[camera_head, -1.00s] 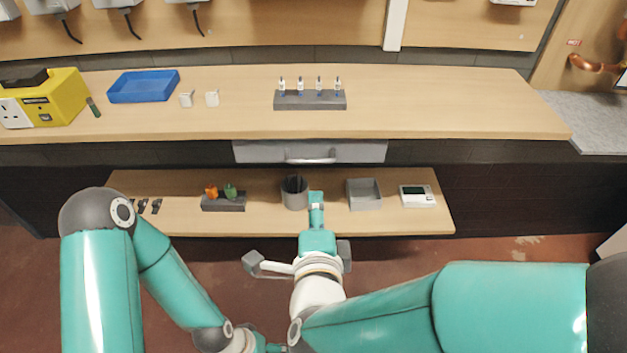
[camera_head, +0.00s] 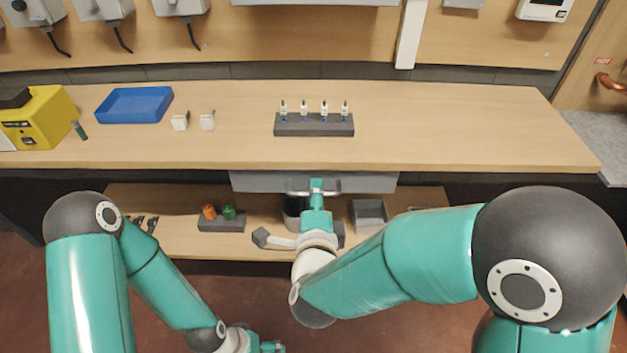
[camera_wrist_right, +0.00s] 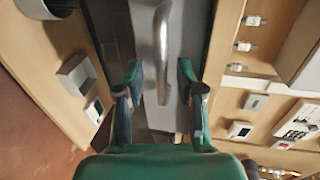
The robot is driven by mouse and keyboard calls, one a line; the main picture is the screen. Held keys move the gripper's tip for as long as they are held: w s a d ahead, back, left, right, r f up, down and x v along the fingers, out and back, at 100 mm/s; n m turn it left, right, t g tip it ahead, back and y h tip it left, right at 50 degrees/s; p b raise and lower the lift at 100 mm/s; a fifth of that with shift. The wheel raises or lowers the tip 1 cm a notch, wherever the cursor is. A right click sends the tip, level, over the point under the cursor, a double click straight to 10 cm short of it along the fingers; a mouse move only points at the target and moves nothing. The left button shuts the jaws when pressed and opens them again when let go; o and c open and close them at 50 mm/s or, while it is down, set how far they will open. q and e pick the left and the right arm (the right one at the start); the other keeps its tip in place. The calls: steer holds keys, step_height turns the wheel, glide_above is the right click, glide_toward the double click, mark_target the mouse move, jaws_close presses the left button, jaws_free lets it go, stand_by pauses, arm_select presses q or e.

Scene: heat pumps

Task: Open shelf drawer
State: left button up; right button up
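The grey shelf drawer (camera_head: 365,183) hangs under the front edge of the worktop, and its front looks closed. Its silver bar handle (camera_wrist_right: 162,45) runs up and down in the right wrist view. My right gripper (camera_head: 317,185) is at the drawer front in the head view. In the right wrist view its two green fingers (camera_wrist_right: 160,78) are apart, with the handle's near end between them. I cannot tell whether they touch it. My left gripper (camera_head: 268,347) is low at the bottom edge of the head view, away from the drawer, and its fingers are too small to judge.
The lower shelf (camera_head: 175,232) holds a grey cup (camera_head: 292,206), a grey open box (camera_head: 369,215) and a rack with orange and green pieces (camera_head: 221,222). On the worktop (camera_head: 420,130) are a blue tray (camera_head: 135,104), a yellow box (camera_head: 38,118) and a dark rack (camera_head: 313,125).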

arm_select(q)
steer(key=shift+w+r, duration=0.1)
steer(key=shift+w, duration=0.2)
arm_select(e)
steer(key=shift+w+d, duration=0.15)
steer(key=shift+w, duration=0.4)
jaws_close()
steer(key=shift+f, duration=0.1)
